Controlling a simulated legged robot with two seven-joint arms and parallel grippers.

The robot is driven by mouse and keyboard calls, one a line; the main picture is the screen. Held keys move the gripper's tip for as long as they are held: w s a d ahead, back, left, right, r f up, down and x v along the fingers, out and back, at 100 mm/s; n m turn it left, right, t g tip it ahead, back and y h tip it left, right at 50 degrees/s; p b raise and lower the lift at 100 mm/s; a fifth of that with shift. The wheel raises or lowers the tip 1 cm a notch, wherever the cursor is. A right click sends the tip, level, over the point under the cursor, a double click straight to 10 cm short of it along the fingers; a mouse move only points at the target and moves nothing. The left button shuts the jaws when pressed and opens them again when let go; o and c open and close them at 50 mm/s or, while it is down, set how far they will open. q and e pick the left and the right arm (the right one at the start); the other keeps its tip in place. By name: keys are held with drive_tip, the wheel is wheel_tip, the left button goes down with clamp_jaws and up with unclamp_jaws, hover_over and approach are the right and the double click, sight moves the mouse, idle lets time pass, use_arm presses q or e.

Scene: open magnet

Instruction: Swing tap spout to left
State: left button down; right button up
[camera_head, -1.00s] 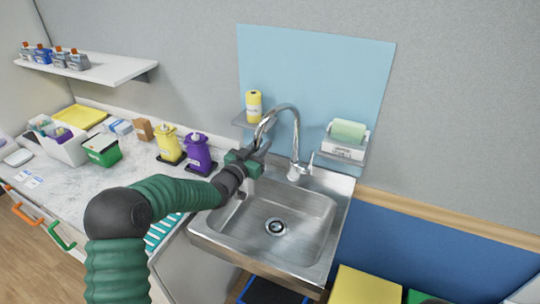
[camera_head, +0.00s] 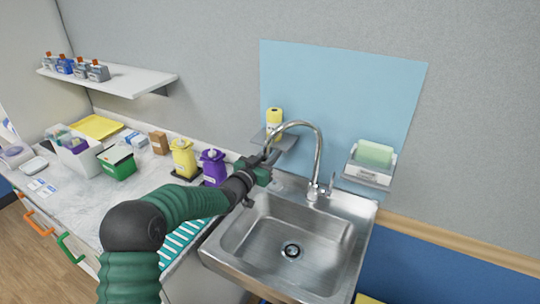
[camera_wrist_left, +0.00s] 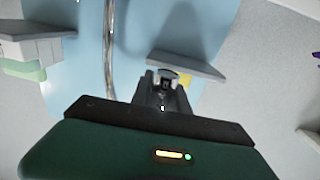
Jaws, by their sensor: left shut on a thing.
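The chrome tap has a tall curved spout (camera_head: 318,150) behind the steel sink (camera_head: 265,235). The spout's free end points left, over the sink's back left corner. My left gripper (camera_head: 267,165) is at that end and is shut on it. The fingers hide most of the tip. In the left wrist view, my left gripper's dark fingers (camera_wrist_left: 167,82) are close together, and the tap's upright pipe (camera_wrist_left: 109,50) shows beside them. My right gripper is not in view.
A small shelf with a yellow bottle (camera_head: 274,122) is behind the spout. A purple bottle (camera_head: 214,168) and a yellow bottle (camera_head: 183,158) stand left of the sink on the counter. A sponge holder (camera_head: 369,175) hangs on the wall at right.

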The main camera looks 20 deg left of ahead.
use_arm(q)
drive_tip(key=shift+d, duration=0.15)
drive_tip(key=c, duration=1.5)
unclamp_jaws()
drive_tip(key=shift+o, duration=1.1)
drive_tip(key=shift+w+d, duration=0.1)
